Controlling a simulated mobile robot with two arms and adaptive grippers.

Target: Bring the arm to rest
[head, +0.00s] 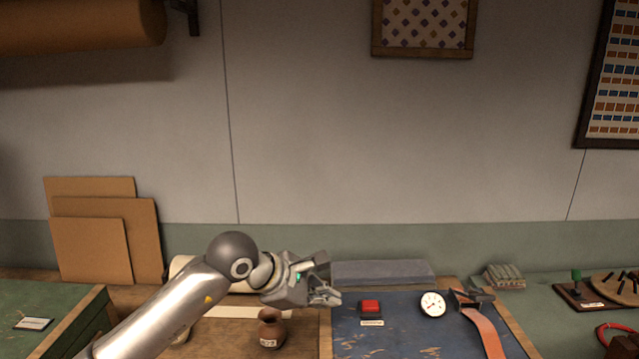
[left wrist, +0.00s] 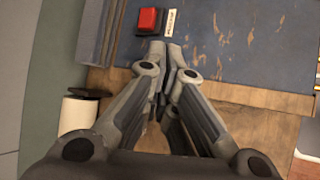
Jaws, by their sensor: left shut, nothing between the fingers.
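My left arm (head: 165,315) reaches in from the lower left of the head view. Its gripper (head: 335,297) is over the left edge of the blue work surface, a little left of a red button. In the left wrist view the two fingers of the gripper (left wrist: 162,47) come together with nothing between them. The red button (head: 370,306) sits on a dark base with a small label; it also shows in the left wrist view (left wrist: 150,21), just beyond the fingertips. My right gripper does not show in either view.
A round dial (head: 433,304) and an orange strap (head: 484,330) lie to the right on the blue surface (head: 400,340). A grey block (head: 383,273) lies behind. Brown boards (head: 90,250) lean at the left wall.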

